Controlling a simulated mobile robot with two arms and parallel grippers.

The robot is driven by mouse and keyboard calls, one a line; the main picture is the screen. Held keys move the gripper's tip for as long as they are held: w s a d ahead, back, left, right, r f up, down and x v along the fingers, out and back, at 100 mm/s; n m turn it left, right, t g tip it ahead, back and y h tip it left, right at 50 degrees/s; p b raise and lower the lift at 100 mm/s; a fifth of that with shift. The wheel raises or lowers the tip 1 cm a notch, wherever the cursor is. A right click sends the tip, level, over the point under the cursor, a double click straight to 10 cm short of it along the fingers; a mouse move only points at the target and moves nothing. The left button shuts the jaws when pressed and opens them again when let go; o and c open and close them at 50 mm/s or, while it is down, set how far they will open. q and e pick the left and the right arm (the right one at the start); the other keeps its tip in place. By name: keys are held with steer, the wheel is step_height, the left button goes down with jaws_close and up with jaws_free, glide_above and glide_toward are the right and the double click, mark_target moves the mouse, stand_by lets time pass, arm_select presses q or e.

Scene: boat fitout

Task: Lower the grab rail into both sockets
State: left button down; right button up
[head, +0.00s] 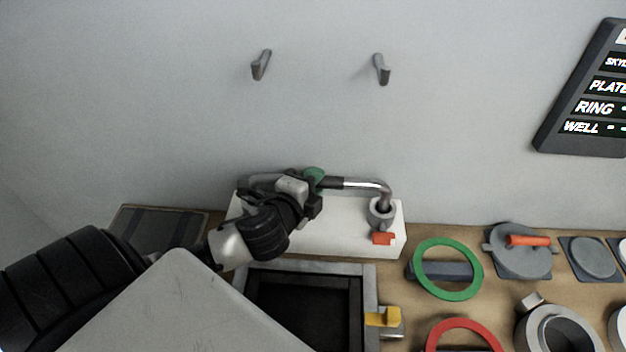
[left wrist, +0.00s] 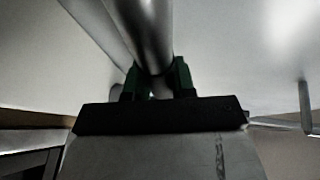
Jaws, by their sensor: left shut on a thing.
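The grab rail (head: 360,184) is a shiny bent metal tube with a dark grip section. My left gripper (head: 316,180) is shut on its middle; in the left wrist view the tube (left wrist: 150,40) passes between the green fingertips (left wrist: 157,82). The rail's right leg bends down to the grey right socket (head: 381,212), with its end at the socket mouth; how deep it sits I cannot tell. The socket stands on a white base (head: 340,238) and has an orange tab (head: 383,238). My gripper and arm hide most of the left end and left socket. My right gripper is not in view.
Two grey hooks (head: 261,65) (head: 382,69) are on the wall above. A dark framed well (head: 370,290) with a yellow latch (head: 382,317) lies in front. A green ring (head: 417,258), a red ring (head: 465,325) and a lidded plate (head: 520,262) lie to the right.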

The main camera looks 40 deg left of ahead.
arm_select(q)
steer(key=shift+r, duration=0.1)
steer(key=c, duration=0.8)
jaws_free()
steer(key=shift+c, duration=0.2)
steer(key=shift+s, duration=0.1)
steer(key=s+d+r, duration=0.1)
steer(key=s+r, duration=0.1)
steer(key=s, duration=0.8)
steer(key=shift+s+p, duration=0.25)
steer(key=shift+p, duration=0.2)
steer(key=shift+f, duration=0.15)
